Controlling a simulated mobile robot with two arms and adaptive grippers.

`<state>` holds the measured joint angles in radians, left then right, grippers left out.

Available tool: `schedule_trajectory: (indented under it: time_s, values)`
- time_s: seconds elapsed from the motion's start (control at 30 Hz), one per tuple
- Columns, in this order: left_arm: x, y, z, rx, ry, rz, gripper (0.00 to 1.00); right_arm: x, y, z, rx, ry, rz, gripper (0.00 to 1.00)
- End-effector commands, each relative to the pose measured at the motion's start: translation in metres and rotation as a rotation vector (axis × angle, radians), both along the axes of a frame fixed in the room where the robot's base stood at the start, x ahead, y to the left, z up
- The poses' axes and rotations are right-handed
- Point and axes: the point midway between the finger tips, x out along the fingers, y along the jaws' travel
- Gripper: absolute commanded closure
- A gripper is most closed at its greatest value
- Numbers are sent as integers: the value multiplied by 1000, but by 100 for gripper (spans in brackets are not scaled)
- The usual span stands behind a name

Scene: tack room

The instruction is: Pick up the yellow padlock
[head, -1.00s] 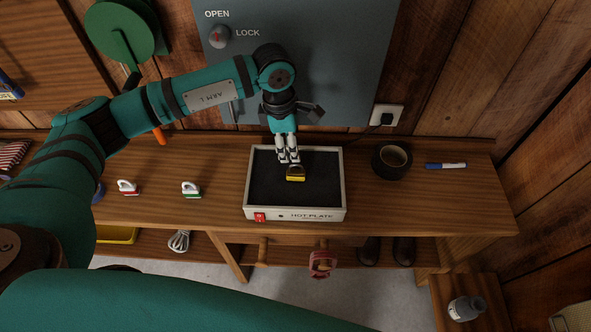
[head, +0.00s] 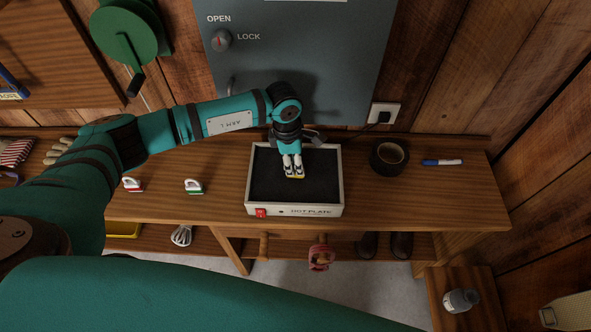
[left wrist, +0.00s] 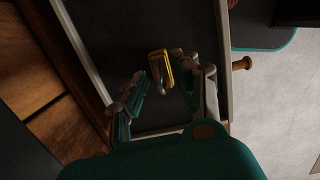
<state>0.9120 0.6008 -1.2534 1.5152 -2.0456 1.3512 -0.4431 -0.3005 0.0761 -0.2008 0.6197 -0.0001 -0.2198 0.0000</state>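The yellow padlock (head: 295,178) sits on the dark top of the hot plate (head: 339,185), mostly covered by my left gripper (head: 293,172) in the head view. In the left wrist view the padlock (left wrist: 160,66) shows its yellow body and grey shackle. The left gripper (left wrist: 160,72) is open there, with one finger on each side of the padlock. The right finger is close to its body and there is a gap on the left; I cannot tell whether either touches. My right gripper is not in view.
A roll of dark tape (head: 389,157) and a blue marker (head: 442,162) lie right of the hot plate. The blue-grey cabinet (head: 300,60) rises behind.

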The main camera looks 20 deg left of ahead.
Motion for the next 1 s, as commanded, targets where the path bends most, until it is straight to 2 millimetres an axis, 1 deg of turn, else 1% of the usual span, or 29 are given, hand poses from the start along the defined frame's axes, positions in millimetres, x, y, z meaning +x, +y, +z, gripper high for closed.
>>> schedule_trajectory:
  time_s: [0.03, 0.2, 0.77, 0.87, 1.0]
  values:
    - [0, 0, 0, 0, 0, 0, 79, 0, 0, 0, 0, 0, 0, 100]
    - [0, 0, 0, 0, 0, 0, 100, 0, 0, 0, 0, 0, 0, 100]
    - [1, 0, 2, -1, -1, 0, 100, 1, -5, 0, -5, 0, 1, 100]
    - [1, 0, 6, 0, -2, 0, 100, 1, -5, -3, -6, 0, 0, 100]
    - [1, 0, 17, -1, -4, -2, 100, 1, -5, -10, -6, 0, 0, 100]
